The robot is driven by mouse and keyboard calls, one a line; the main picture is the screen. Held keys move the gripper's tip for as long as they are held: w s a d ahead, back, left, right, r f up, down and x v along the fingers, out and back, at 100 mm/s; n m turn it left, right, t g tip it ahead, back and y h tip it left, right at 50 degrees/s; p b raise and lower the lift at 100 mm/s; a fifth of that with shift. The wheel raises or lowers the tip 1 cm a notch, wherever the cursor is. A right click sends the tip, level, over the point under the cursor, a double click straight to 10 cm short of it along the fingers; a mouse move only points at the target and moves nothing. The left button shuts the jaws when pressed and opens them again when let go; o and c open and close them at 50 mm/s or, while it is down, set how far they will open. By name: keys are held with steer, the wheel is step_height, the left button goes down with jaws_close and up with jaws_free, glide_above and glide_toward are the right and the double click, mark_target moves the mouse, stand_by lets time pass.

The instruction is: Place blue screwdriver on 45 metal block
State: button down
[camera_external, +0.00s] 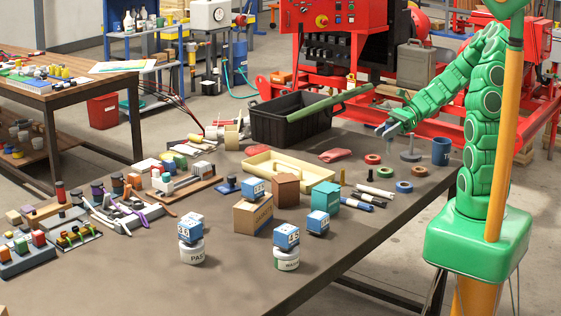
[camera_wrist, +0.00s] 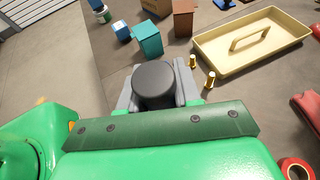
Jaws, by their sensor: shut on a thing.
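My gripper (camera_external: 386,129) is raised above the far right end of the bench. In the wrist view, my gripper (camera_wrist: 153,92) is shut on a dark round-ended object (camera_wrist: 155,80); what it is I cannot tell. A blue-and-white numbered block, which seems to read 45 (camera_external: 287,236), sits on a white jar (camera_external: 286,259) near the front edge. Similar blocks sit on another jar (camera_external: 190,228), on a cardboard box (camera_external: 254,188) and at the front (camera_external: 318,222).
A cream tray (camera_external: 290,168) with a handle lies mid-bench, with a black crate (camera_external: 292,130) behind it. Brass pegs (camera_wrist: 210,80), coloured rings (camera_external: 387,172), a grey stand (camera_external: 410,155) and a blue mug (camera_external: 441,152) stand nearby.

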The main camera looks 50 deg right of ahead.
steer(key=w+a+n+g, duration=0.1)
steer(key=w+a+g, duration=0.1)
steer(key=w+a, duration=1.75)
steer(key=a+r+n+g, duration=0.1)
steer(key=a+r, duration=0.1)
steer(key=a, duration=1.5)
steer(key=a+r+n, duration=0.1)
steer(key=a+r, duration=0.2)
steer(key=a, duration=1.4)
steer(key=shift+y, duration=0.4)
steer(key=shift+w+a+f, duration=1.45)
steer(key=shift+w+f, duration=0.3)
steer(key=shift+f, duration=0.45)
steer(key=shift+w+a+f, duration=1.4)
steer(key=shift+w+f, duration=0.35)
steer(key=shift+f, duration=0.45)
steer(key=shift+w+a+f, duration=1.45)
steer(key=shift+w+f, duration=0.3)
steer(key=shift+f, duration=0.45)
steer(key=shift+f, duration=0.15)
